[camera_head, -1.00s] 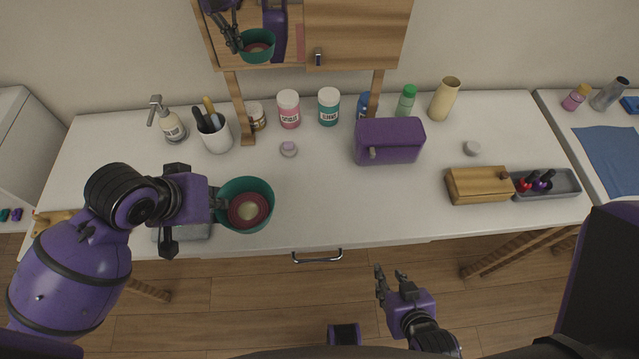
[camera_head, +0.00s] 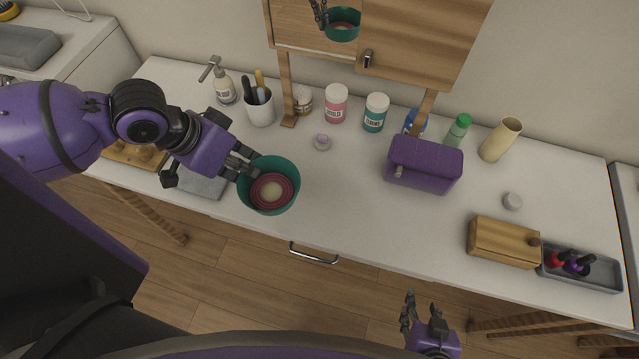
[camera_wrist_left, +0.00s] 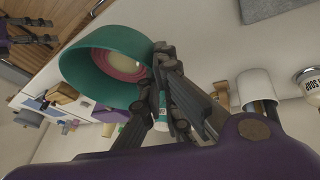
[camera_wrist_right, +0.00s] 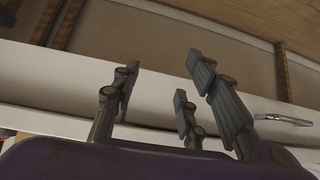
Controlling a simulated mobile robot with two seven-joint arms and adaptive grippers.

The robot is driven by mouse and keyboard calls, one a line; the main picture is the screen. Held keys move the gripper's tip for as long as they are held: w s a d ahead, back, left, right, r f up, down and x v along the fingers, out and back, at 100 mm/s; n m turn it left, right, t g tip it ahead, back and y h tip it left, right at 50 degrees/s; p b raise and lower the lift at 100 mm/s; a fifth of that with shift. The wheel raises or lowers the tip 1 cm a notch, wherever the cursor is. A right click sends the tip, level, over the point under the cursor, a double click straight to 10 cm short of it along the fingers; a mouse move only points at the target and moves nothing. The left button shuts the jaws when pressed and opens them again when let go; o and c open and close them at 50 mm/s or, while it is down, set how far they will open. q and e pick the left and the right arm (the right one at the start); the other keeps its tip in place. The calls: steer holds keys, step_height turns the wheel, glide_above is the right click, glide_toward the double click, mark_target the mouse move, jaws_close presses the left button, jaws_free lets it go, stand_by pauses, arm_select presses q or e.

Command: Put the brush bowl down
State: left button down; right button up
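The brush bowl (camera_head: 291,180) is teal green with a dark red inside and a pale round centre. In the head view it is over the front left part of the white counter. My left gripper (camera_head: 247,170) is shut on the bowl's left rim. The left wrist view shows the fingers (camera_wrist_left: 158,85) at the edge of the bowl (camera_wrist_left: 100,62). I cannot tell whether the bowl's base touches the counter. My right gripper (camera_head: 422,308) is in front of the counter's front edge, its fingers apart and empty, as the right wrist view shows (camera_wrist_right: 160,100).
A grey cloth (camera_head: 203,182) lies left of the bowl. A white cup with tools (camera_head: 260,110), a soap dispenser (camera_head: 224,88) and jars (camera_head: 336,104) stand behind. The counter right of the bowl is clear.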

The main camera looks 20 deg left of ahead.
arm_select(q)
steer(key=w+d+f, duration=0.2)
steer(key=w, duration=0.1)
steer(key=w+d+f+b, duration=0.1)
steer(key=w+d+f, duration=0.1)
steer(key=w, duration=0.1)
steer(key=w+d+f+b, duration=0.1)
steer(key=w+d+f, duration=0.1)
steer(key=w, duration=0.1)
steer(key=shift+d+f, duration=0.15)
steer(key=shift+f, duration=0.1)
steer(key=shift+w+d+f, duration=0.35)
steer(key=shift+w+f, duration=0.15)
steer(key=shift+f, duration=0.15)
step_height(320, 180, down, 3)
steer(key=shift+w+d+f+b, duration=0.1)
steer(key=shift+f+b, duration=0.1)
steer(key=shift+b, duration=0.1)
arm_select(e)
steer(key=f, duration=0.1)
steer(key=s+f, duration=0.1)
steer(key=shift+s+d+f, duration=0.1)
steer(key=shift+d+f, duration=0.2)
steer(key=shift+d, duration=0.05)
arm_select(q)
steer(key=shift+f, duration=0.1)
